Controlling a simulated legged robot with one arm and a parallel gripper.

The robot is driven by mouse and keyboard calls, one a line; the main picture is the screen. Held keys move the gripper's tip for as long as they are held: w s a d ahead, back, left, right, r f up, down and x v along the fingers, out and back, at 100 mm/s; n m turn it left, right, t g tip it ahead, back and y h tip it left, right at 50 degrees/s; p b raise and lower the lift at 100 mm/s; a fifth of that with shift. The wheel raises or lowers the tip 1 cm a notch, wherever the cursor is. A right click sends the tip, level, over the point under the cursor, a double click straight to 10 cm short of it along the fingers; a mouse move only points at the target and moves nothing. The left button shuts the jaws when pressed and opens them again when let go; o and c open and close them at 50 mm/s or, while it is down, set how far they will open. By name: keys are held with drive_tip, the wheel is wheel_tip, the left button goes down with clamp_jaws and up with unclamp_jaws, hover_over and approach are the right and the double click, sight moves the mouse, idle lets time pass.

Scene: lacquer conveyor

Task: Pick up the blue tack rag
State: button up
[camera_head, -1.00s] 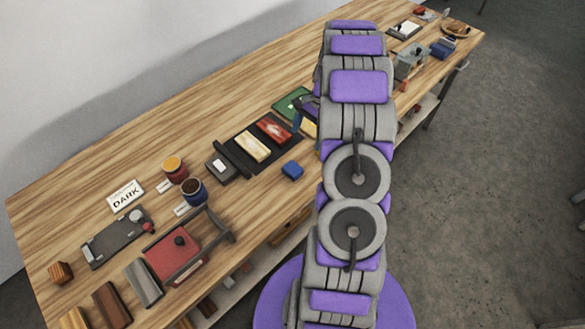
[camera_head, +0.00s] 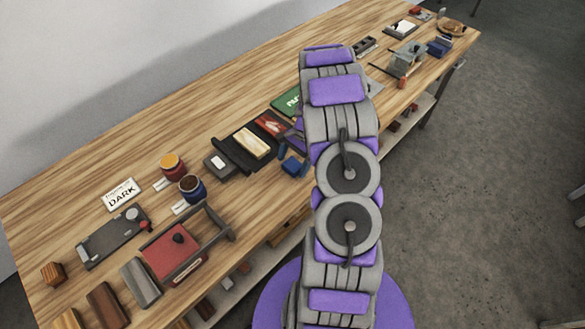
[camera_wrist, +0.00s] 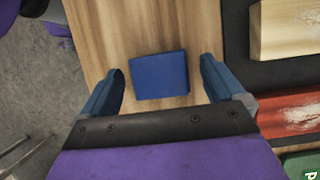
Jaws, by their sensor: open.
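The blue tack rag (camera_wrist: 159,75) is a small blue block-like piece lying on the wooden bench top. In the wrist view it lies between and slightly beyond the fingertips of my gripper (camera_wrist: 162,78), with bare wood between it and each finger. My gripper is open and empty. In the head view the rag (camera_head: 291,166) sits near the bench's front edge, and my gripper (camera_head: 290,156) is right at it, partly hidden by my arm.
A black conveyor (camera_head: 232,152) beside the rag carries a pale wood block (camera_head: 250,143) and a red block (camera_head: 271,124). A green sign (camera_head: 287,101) lies beyond. Two jars (camera_head: 192,187) (camera_head: 172,166) and a red-lidded box (camera_head: 172,255) stand to the left. The bench's front edge is close.

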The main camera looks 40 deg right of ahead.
drive_tip(key=shift+a+f, duration=0.25)
drive_tip(key=shift+f, duration=0.05)
drive_tip(key=shift+d, duration=0.65)
drive_tip(key=shift+c, duration=1.3)
drive_tip(key=shift+d+f, duration=0.15)
drive_tip(key=c, duration=0.3)
drive_tip(key=shift+a+r, duration=0.2)
drive_tip(key=shift+a, duration=0.5)
drive_tip(key=c, duration=0.5)
drive_tip(key=shift+o, duration=0.2)
drive_tip(key=shift+d, duration=0.15)
